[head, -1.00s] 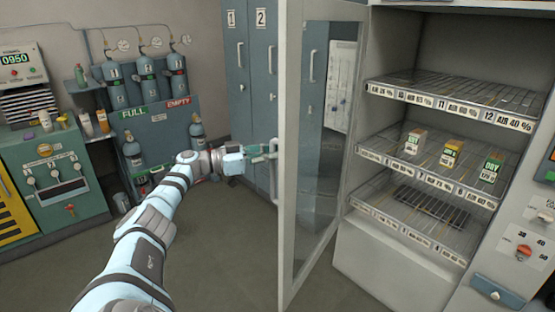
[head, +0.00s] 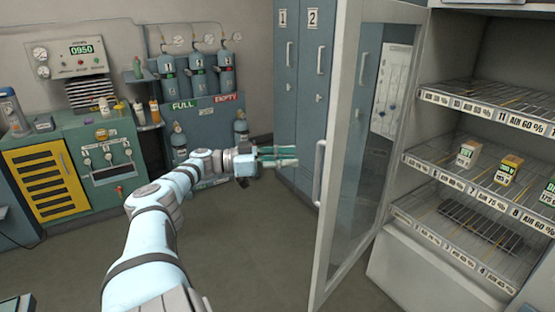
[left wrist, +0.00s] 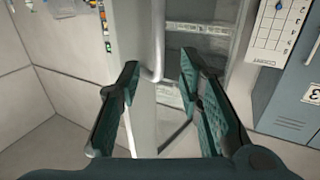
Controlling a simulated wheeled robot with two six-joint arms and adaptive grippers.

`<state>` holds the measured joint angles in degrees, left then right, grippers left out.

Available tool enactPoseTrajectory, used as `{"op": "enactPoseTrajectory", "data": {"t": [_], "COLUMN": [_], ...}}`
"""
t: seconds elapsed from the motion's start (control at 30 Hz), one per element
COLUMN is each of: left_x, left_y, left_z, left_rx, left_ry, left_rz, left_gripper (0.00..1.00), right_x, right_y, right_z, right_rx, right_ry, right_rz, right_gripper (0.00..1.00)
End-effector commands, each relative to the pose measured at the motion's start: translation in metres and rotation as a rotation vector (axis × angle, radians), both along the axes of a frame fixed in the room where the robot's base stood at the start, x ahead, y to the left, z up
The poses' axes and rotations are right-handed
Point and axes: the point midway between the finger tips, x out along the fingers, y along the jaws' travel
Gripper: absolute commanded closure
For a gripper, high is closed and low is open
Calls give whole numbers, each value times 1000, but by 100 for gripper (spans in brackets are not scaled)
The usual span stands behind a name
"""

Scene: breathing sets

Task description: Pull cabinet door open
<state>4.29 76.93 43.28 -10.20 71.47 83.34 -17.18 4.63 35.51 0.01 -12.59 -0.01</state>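The cabinet door (head: 340,150), a pale frame around a glass pane, stands swung well out from the cabinet (head: 425,268). It leaves the wire shelves inside exposed. Its vertical bar handle (head: 319,175) is on the door's free edge. My left gripper (head: 296,156) is just left of the handle, apart from it. In the left wrist view its two green-padded fingers (left wrist: 160,63) are spread wide with nothing held. The handle (left wrist: 158,35) shows beyond the fingertips there. My right gripper is not in view.
Inside the cabinet, small boxes (head: 468,153) stand on the middle shelf (head: 440,174). Blue lockers (head: 287,110) are behind the door. A green console (head: 85,165) and gas cylinders (head: 197,75) line the back left. The floor (head: 255,245) between is clear.

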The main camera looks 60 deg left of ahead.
Motion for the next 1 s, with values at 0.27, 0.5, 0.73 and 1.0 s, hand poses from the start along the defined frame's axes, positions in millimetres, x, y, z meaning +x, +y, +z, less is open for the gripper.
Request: {"op": "enactPoseTrajectory", "data": {"t": [0.27,0.5,0.73,1.0], "left_x": [-31,-32,-34,47], "left_y": [16,16,-52,-326], "left_z": [0,0,-104,-163], "left_rx": [1,0,-252,351], "left_ry": [0,-3,-1,-326], "left_rz": [1,2,-88,245], "left_gripper": [67,70,100,100], "right_x": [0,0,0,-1], "right_y": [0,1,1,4], "right_z": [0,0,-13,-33], "right_rx": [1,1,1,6], "right_ry": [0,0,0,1], "right_rz": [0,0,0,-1], "right_gripper": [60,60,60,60]}}
